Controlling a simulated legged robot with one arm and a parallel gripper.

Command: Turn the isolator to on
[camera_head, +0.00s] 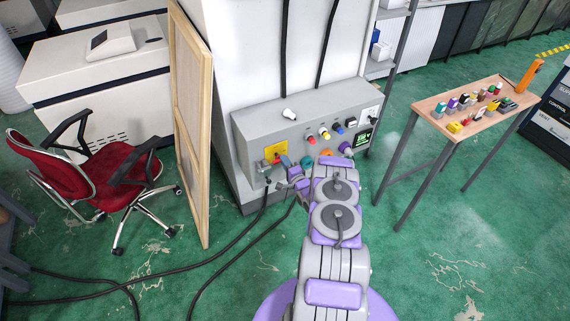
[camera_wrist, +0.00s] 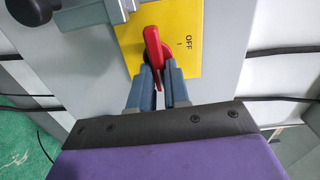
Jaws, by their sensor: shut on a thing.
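The isolator is a red handle (camera_wrist: 153,48) on a yellow plate (camera_wrist: 205,38) with the word OFF on it, in the wrist view. My gripper (camera_wrist: 161,72) is shut on the lower part of the red handle, one finger on each side. In the head view the yellow plate (camera_head: 277,151) is at the left end of the grey control panel's front. My gripper (camera_head: 284,178) is in front of that end of the panel, partly hidden by my arm.
The grey panel (camera_head: 262,122) also carries several coloured knobs and buttons. A dark knob (camera_wrist: 40,15) on a grey bracket is close by. A wooden board (camera_head: 205,150) and a red chair (camera_head: 110,170) stand left. A small table (camera_head: 430,108) stands right. Cables cross the floor.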

